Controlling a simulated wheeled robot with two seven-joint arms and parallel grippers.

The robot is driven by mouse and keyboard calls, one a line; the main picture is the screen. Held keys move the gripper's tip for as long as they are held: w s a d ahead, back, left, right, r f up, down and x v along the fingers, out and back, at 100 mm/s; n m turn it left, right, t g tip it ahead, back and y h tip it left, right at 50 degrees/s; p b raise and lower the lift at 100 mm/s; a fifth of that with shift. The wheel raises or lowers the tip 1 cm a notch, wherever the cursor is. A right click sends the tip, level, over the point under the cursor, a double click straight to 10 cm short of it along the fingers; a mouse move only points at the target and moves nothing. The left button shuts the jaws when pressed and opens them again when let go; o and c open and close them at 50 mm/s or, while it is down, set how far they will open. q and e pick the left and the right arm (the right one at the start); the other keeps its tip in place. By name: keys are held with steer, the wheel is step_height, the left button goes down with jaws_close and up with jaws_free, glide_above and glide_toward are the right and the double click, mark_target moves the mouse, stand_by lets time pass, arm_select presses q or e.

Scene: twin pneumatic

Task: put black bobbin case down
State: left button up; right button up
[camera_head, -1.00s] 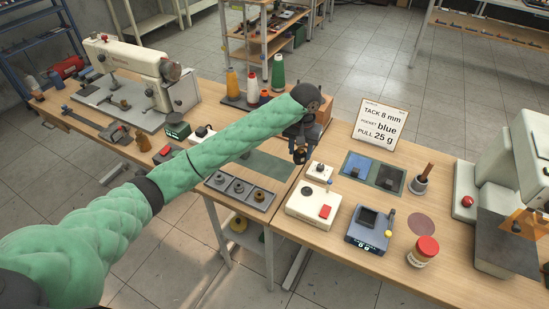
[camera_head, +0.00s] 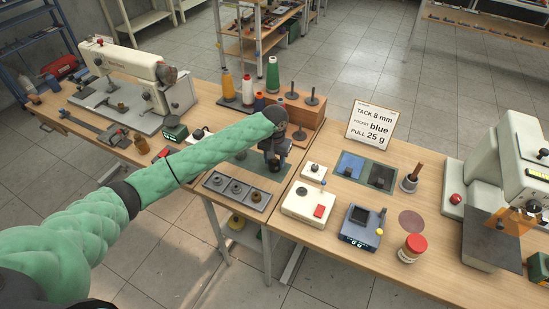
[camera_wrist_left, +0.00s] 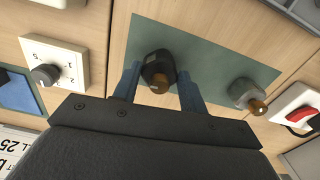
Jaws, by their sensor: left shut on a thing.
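My left gripper (camera_head: 274,160) is over the green mat (camera_head: 246,168) on the wooden bench. In the left wrist view its two blue fingers (camera_wrist_left: 158,88) are shut on the black bobbin case (camera_wrist_left: 157,66), which has a brown-copper core. The case is over the green mat (camera_wrist_left: 212,62), close to its surface; I cannot tell whether it touches. A grey bobbin case (camera_wrist_left: 244,90) with a similar core rests on the mat to the right in that view. In the head view my gripper mostly hides the held case. My right gripper is not in view.
A grey tray (camera_head: 214,183) with round parts lies in front of the mat. A white box with a red button (camera_head: 319,211) and a small dial box (camera_head: 313,172) stand to the right. A wooden spool stand (camera_head: 303,119) is behind my gripper.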

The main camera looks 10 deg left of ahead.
arm_select(q)
steer(key=shift+f, duration=0.1)
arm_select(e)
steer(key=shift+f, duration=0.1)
arm_select(q)
steer(key=o, duration=0.6)
steer(key=shift+f, duration=0.1)
steer(key=o, duration=0.4)
steer(key=shift+o, duration=0.2)
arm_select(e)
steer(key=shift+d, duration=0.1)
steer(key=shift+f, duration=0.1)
arm_select(q)
steer(key=shift+r, duration=0.2)
steer(key=shift+r+b, duration=0.35)
step_height(320, 180, up, 10)
steer(key=b, duration=0.3)
steer(key=shift+f, duration=0.2)
steer(key=shift+r, duration=0.8)
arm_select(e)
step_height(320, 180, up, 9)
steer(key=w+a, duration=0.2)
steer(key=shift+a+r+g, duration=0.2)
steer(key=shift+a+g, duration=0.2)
